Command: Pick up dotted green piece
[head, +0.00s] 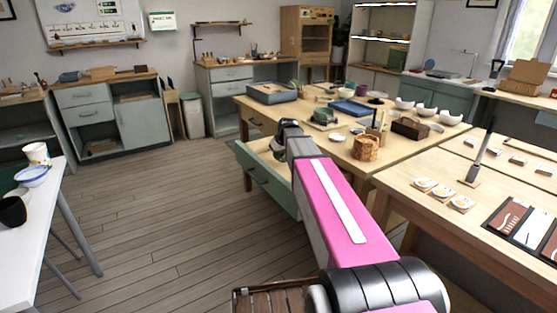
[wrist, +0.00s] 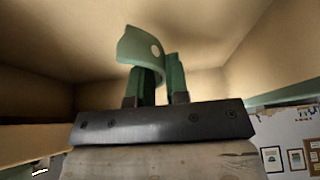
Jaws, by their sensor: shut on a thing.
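The dotted green piece (wrist: 138,44) is a curved green shard with a pale dot, seen at the tips of my gripper (wrist: 160,75) in the wrist view. My gripper is shut on it. Pale wooden walls surround the piece and the fingers in that view. In the head view my arm reaches to the open drawer (head: 265,190) of the wooden workbench (head: 330,112); the fingertips and the piece are hidden there behind my arm.
The workbench top holds a grey tray (head: 272,93), a blue tray (head: 350,108), white bowls (head: 424,109) and a woven basket (head: 366,148). A second table (head: 430,190) stands at the right. A white table (head: 35,215) is at the left. The floor (head: 150,215) between is clear.

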